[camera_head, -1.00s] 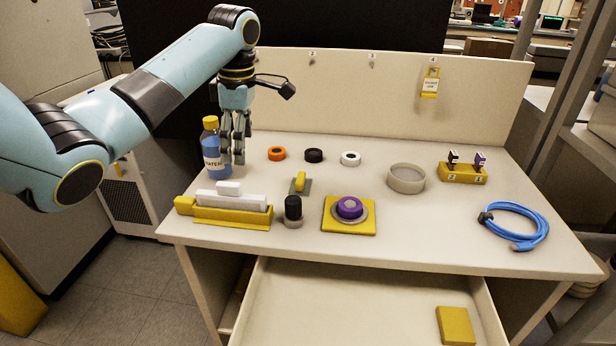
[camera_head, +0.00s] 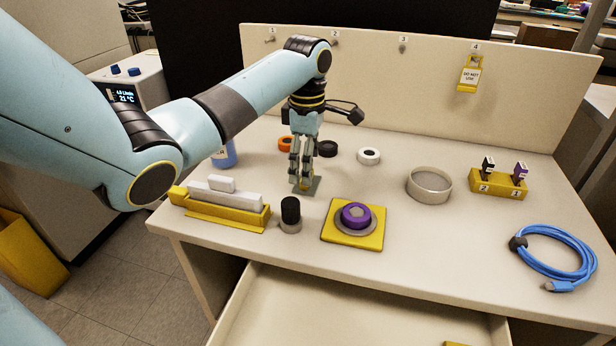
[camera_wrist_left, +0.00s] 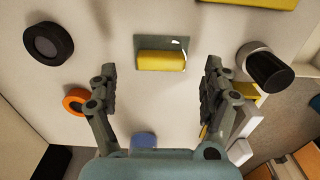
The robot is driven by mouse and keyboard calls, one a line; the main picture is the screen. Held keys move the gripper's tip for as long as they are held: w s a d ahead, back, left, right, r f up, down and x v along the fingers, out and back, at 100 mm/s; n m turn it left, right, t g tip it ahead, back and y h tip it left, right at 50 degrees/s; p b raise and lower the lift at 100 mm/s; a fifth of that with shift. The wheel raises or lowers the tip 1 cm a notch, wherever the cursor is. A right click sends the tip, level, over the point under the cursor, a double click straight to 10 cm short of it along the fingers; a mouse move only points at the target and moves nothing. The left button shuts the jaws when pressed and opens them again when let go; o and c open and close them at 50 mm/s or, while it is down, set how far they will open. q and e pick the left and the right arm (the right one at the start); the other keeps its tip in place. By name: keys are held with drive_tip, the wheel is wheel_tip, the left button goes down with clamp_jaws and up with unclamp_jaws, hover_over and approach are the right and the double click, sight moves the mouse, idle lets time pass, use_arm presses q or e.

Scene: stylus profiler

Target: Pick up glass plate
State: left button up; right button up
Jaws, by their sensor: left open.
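The glass plate (camera_head: 314,187) is a small grey-green sheet lying on the table, with a yellow bar-shaped grip (camera_wrist_left: 161,62) on it. In the left wrist view the plate (camera_wrist_left: 152,42) lies ahead, centred between my fingers. My left gripper (camera_head: 303,184) points down over the plate in the head view and partly hides it. In the wrist view its fingers (camera_wrist_left: 161,72) are spread wide on either side, with nothing between them. I cannot tell the exact height of the fingertips above the table. My right gripper is not in view.
Tape rolls (camera_head: 327,149) and a bottle (camera_head: 225,155) lie behind. An open drawer (camera_head: 350,315) is in front.

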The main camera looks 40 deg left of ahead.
use_arm(q)
wheel_tip(320, 180, down, 4)
drive_tip(key=shift+s+r, duration=0.1)
drive_tip(key=shift+r, duration=0.15)
drive_tip(key=shift+c, duration=1.5)
drive_tip(key=c, duration=1)
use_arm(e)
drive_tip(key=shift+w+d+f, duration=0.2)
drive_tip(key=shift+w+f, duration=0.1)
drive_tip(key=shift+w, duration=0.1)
use_arm(q)
drive_tip(key=shift+r, duration=0.5)
drive_tip(key=r, duration=0.2)
drive_tip(key=w+r, duration=0.1)
drive_tip(key=r, duration=0.1)
drive_tip(key=shift+d, duration=0.4)
drive_tip(key=w+d+r, duration=0.4)
drive_tip(key=w, duration=0.1)
drive_tip(key=w+d+r, duration=0.2)
drive_tip(key=d, duration=0.1)
drive_tip(key=shift+w+b, duration=0.3)
drive_tip(key=shift+w, duration=0.1)
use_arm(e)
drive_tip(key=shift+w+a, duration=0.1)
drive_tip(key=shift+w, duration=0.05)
